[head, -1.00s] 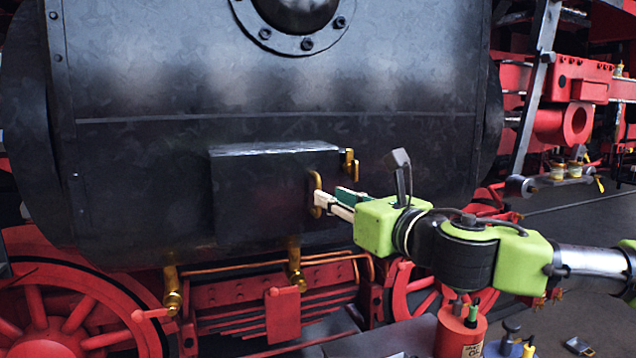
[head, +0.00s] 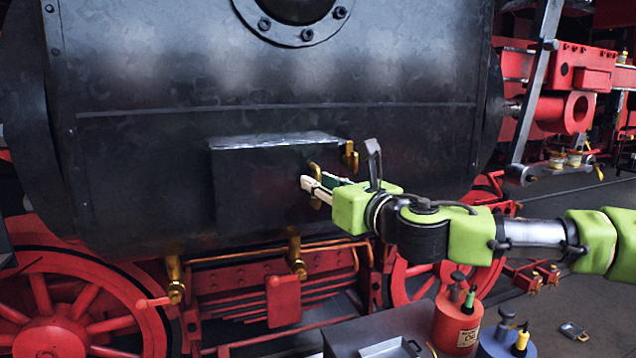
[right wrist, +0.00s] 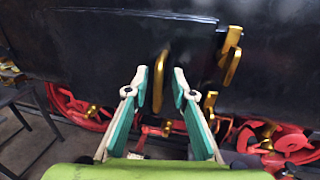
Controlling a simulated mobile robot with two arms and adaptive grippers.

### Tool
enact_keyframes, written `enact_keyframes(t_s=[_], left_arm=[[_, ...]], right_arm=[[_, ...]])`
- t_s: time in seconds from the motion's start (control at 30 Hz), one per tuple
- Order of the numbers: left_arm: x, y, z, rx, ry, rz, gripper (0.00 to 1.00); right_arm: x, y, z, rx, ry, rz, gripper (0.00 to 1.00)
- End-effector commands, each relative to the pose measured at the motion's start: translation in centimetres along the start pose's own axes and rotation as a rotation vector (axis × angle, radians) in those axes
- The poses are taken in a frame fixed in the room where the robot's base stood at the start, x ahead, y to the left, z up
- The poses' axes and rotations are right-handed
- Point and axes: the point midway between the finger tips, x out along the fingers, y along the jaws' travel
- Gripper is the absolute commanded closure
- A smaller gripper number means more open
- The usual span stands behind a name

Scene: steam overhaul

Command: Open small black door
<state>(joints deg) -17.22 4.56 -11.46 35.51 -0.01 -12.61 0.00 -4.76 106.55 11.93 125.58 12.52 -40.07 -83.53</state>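The small black door (head: 258,195) is the front of a dark box low on the big black boiler, and it looks closed. Its upright brass handle (head: 314,172) is near the right edge. My right gripper (head: 318,186) is at the handle, coming in from the right. In the right wrist view, the brass handle (right wrist: 159,80) stands between the two fingertips of my right gripper (right wrist: 160,82), with gaps on both sides. The fingers are open; I cannot tell whether one touches. My left gripper is not in view.
Brass catches (head: 349,157) sit at the box's right edge. Red wheels (head: 60,315) and brass pipe fittings (head: 296,258) lie below the boiler.

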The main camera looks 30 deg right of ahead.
Motion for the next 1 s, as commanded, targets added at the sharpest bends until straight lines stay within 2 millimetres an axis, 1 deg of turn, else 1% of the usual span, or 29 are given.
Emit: enact_keyframes(t_s=[0.2, 0.53, 0.57, 0.6, 0.63, 1.0], left_arm=[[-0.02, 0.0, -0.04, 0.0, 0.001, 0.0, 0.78], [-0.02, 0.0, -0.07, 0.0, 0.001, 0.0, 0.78], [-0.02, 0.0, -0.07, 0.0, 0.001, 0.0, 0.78], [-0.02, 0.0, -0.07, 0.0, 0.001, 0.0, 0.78], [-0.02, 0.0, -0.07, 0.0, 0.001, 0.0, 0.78], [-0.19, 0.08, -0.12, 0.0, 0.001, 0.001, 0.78]], right_arm=[[0.69, 0.15, -0.08, 0.001, 0.001, 0.003, 0.76], [0.76, 0.2, -0.03, 0.001, 0.0, 0.004, 0.76], [0.76, 0.2, -0.04, 0.001, 0.0, 0.004, 0.84], [0.76, 0.2, -0.04, 0.001, 0.0, 0.004, 0.95], [0.76, 0.2, -0.04, 0.001, 0.0, 0.004, 1.0], [0.63, 0.17, 0.04, 0.002, 0.0, 0.01, 1.0]])
